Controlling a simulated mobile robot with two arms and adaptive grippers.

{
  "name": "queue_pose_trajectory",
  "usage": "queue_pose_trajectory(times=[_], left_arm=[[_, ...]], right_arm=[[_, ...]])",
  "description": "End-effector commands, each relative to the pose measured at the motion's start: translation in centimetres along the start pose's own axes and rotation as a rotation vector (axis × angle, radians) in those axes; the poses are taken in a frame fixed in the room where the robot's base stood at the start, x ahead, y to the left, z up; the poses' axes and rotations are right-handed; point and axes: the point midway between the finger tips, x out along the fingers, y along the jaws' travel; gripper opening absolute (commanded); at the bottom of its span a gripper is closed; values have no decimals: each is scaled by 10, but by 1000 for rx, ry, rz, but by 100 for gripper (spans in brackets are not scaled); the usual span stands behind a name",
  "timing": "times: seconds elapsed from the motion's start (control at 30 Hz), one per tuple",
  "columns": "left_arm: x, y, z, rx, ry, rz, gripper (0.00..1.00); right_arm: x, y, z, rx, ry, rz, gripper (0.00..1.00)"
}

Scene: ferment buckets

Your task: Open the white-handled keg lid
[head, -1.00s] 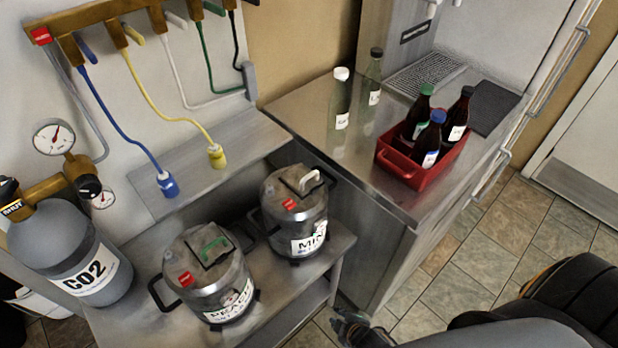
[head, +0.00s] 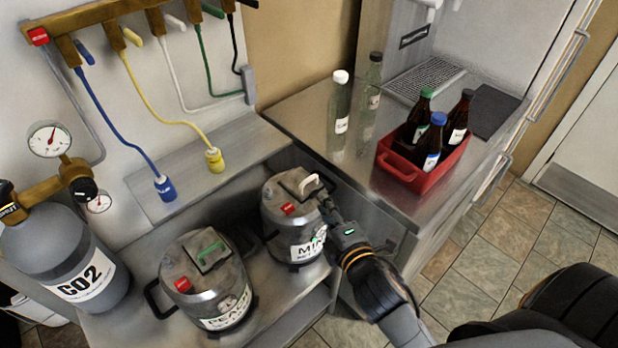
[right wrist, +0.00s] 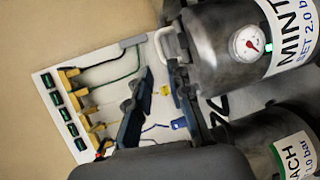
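The keg labelled MINT (head: 283,232) stands upright at the back of the low steel shelf. Its white handle (head: 309,185) lies folded on the lid beside a red tag. In the right wrist view the white handle (right wrist: 167,45) shows beyond the fingertips, next to the MINT keg (right wrist: 212,45) with its round gauge. My right gripper (head: 327,207) is at the right side of this keg's lid, close to the white handle. In the right wrist view its fingers (right wrist: 160,85) are apart with nothing between them; contact with the keg cannot be told. My left gripper is not in view.
A green-handled PEACH keg (head: 190,275) stands to the left, with a grey CO2 cylinder (head: 55,250) beyond it. A steel counter (head: 300,115) with a red bottle crate (head: 425,180) rises right of the MINT keg. Coloured hoses hang on the wall.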

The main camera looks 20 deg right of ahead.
Motion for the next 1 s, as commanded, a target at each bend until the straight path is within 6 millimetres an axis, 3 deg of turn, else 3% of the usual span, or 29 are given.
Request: queue_pose_trajectory(times=[0.3, 0.5, 0.93, 1.0], left_arm=[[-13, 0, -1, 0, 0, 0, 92], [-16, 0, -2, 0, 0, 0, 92], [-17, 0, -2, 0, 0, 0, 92], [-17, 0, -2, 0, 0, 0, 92]], right_arm=[[69, 2, 0, 2, -1, 0, 20], [97, 1, 0, 2, 0, 1, 20], [108, -1, 0, 2, 1, -1, 20], [108, -1, 0, 2, 1, -1, 7]])
